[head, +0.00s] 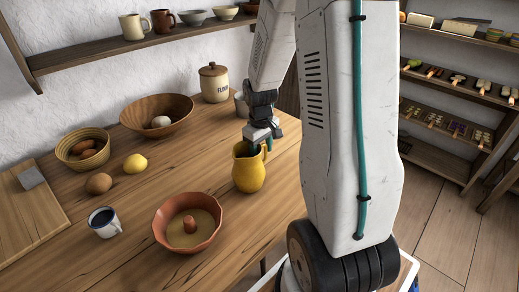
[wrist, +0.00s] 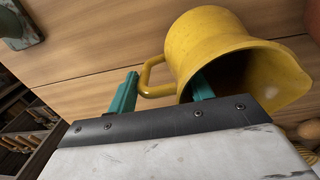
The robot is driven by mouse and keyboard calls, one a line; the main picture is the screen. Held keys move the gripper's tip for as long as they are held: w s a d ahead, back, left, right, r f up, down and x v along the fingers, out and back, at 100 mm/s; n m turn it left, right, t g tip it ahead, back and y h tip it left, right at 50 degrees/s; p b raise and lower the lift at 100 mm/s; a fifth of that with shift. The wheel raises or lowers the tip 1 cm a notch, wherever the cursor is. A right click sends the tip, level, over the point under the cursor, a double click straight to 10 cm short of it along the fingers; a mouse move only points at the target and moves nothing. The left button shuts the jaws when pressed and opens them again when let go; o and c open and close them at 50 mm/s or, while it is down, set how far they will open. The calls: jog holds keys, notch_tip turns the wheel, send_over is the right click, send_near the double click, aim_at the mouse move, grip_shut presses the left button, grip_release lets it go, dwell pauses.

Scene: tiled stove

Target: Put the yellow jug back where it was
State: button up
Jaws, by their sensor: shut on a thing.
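The yellow jug (head: 249,172) is upright near the right edge of the wooden table in the head view. Its open mouth and spout fill the upper right of the wrist view (wrist: 215,38). My gripper (head: 264,144) comes down on it from above at the handle side. In the wrist view my gripper (wrist: 163,85) has one teal finger outside the handle and the other at the jug's mouth, and it is shut on the jug. I cannot tell whether the jug's base touches the table. Its lower part is hidden in the wrist view.
A terracotta ring mould (head: 190,222) stands left of the jug, with an enamel mug (head: 105,222) beyond it. Bare table lies between jug and lemon.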

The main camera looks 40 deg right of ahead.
jog(key=shift+f, duration=0.15)
jog(key=o, duration=1.6)
jog(key=r, duration=1.1)
jog(key=shift+s+a+r, duration=0.1)
jog(key=shift+a+r, duration=0.15)
jog(key=shift+r, duration=0.05)
jog(key=s+a+r, duration=0.4)
jog(key=a, duration=0.3)
jog(key=s+a+r, duration=0.5)
jog(key=a, duration=0.1)
jog(key=shift+t+y, duration=0.3)
jog(key=shift+t, duration=0.2)
jog(key=s+a, duration=0.2)
jog(key=s, duration=0.1)
jog(key=s+a+r, duration=0.1)
jog(key=s+a, duration=0.1)
jog(key=s, duration=0.2)
jog(key=s+a, duration=0.3)
jog(key=shift+s+a+r, duration=0.1)
jog(key=shift+s+r, duration=0.1)
jog(key=shift+s, duration=0.15)
